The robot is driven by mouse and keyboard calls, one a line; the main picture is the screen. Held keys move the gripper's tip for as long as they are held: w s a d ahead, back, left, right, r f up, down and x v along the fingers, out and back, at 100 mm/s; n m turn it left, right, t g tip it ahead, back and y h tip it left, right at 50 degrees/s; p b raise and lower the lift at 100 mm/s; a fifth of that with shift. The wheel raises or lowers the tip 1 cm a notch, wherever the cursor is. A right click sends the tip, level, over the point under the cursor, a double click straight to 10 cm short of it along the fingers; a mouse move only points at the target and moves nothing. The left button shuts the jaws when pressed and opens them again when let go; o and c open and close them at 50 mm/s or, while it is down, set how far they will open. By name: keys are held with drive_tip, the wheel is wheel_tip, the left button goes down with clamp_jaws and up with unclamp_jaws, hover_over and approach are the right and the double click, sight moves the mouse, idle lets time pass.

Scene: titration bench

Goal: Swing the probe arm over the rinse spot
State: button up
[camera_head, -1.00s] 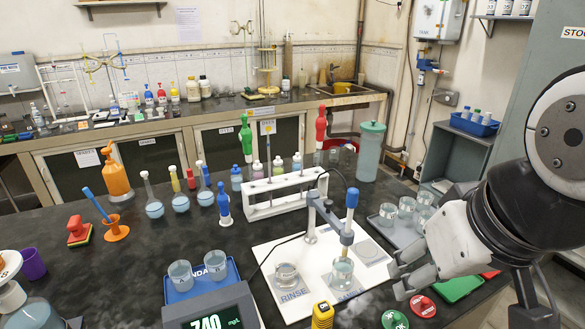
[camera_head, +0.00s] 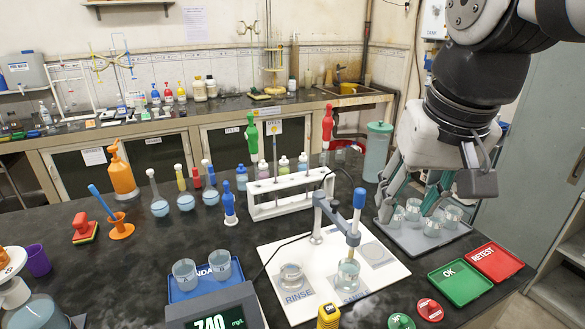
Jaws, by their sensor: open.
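The probe arm (camera_head: 334,214) is a grey jointed arm on a post at the back of a white board (camera_head: 272,248). Its blue-topped probe (camera_head: 356,220) hangs upright, with its lower end in or over the glass beaker (camera_head: 348,275) at the board's front right. The rinse spot, labelled RINSE (camera_head: 295,297), is at the front left with a glass dish (camera_head: 291,277) on it. My gripper (camera_head: 408,213) is open and points down over the grey tray of beakers, right of the board and apart from the probe arm. Its fingertips partly overlap the beakers in view.
The grey tray (camera_head: 446,243) holds several beakers. Green OK (camera_head: 458,284) and red RETEST (camera_head: 497,262) trays lie front right. A test tube rack (camera_head: 288,207) stands behind the board. A meter (camera_head: 215,310) and a blue tray (camera_head: 181,295) with two beakers sit at its left.

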drive_tip(key=w+a+r+m+g, duration=0.1)
drive_tip(key=w+m+g, duration=0.1)
drive_tip(key=w, duration=1.1)
drive_tip(key=m+g+b, duration=0.2)
approach(335, 202)
wheel_tip(335, 202, down, 9)
drive_tip(key=shift+s+d+r+p, duration=0.1)
drive_tip(key=shift+s+r+p, duration=0.05)
drive_tip(key=shift+p, duration=0.45)
clamp_jaws()
